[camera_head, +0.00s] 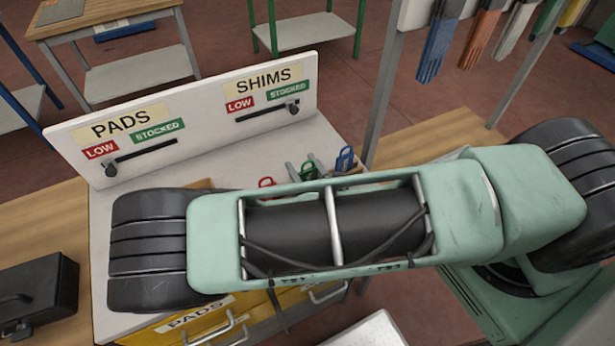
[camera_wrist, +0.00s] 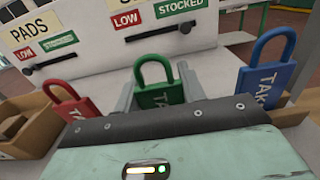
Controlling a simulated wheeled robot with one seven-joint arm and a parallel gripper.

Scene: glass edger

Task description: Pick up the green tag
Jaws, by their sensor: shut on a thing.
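The green tag (camera_wrist: 158,95), shaped like a padlock with a looped top, stands upright between the fingers of my gripper (camera_wrist: 160,84) in the wrist view. The gripper is shut on it. The tag's lower part is hidden behind my gripper body, so I cannot tell whether it touches the surface below. In the head view the green tag (camera_head: 308,172) shows small beyond my arm, between the grey fingers.
A red tag (camera_wrist: 72,101) is left of the green one and a blue tag (camera_wrist: 266,80) is right. An open cardboard box (camera_wrist: 25,125) is at far left. Behind stands a white board (camera_head: 190,115) with PADS and SHIMS sliders. Yellow drawers (camera_head: 255,318) are below.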

